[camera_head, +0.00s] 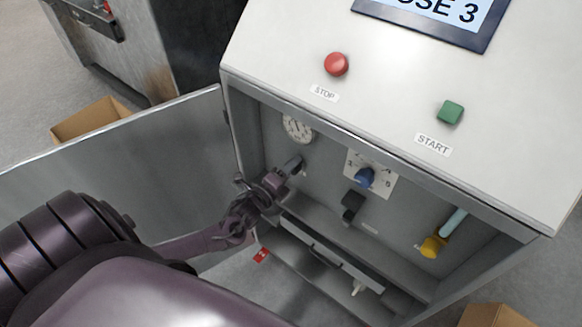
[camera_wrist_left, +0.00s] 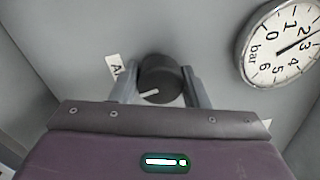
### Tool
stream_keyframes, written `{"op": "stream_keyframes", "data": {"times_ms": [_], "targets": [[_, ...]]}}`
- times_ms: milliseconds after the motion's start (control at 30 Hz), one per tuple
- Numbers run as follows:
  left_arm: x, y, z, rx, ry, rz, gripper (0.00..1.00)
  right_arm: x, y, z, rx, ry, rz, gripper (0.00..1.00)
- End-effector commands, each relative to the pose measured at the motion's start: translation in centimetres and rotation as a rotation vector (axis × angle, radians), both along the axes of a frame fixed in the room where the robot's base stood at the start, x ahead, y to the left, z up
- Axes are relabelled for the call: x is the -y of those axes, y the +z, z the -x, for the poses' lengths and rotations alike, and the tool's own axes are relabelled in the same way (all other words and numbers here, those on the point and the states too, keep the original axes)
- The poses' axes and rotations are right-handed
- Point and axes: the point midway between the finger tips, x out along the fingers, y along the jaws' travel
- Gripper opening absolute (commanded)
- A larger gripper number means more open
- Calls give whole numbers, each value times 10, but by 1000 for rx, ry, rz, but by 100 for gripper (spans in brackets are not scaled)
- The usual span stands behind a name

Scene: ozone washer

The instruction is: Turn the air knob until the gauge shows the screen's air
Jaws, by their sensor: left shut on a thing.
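The dark round air knob (camera_wrist_left: 160,79) sits on the cabinet's back wall in the left wrist view, with a white pointer mark on its face. My left gripper (camera_wrist_left: 160,90) is shut on it, one finger on each side. In the head view my left gripper (camera_head: 291,167) reaches into the open cabinet, and its fingers largely hide the knob. The round gauge (camera_wrist_left: 281,45), marked in bar, is right of the knob; its needle points around 2 to 3. The gauge (camera_head: 298,128) is small in the head view.
A blue dial knob (camera_head: 365,178), a black switch (camera_head: 352,204) and a yellow valve handle (camera_head: 433,246) are right of my gripper. Red STOP (camera_head: 336,64) and green START (camera_head: 450,111) buttons are on top. The open door (camera_head: 130,150) stands left.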

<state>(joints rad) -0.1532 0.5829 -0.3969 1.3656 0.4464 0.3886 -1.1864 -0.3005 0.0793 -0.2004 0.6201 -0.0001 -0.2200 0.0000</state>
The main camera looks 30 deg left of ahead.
Motion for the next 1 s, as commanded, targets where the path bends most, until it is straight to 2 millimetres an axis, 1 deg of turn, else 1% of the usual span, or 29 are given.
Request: {"op": "stream_keyframes", "data": {"times_ms": [200,500,700,1000], "targets": [[0,0,0,14,-2,-207,18,0,4,0,0,0,0,34],[0,0,0,34,-2,-459,18,0,9,0,0,-1,0,34],[1,0,0,44,-2,-581,18,0,11,0,0,-1,0,34],[1,0,1,49,-2,-673,18,0,13,0,0,-1,0,34]]}}
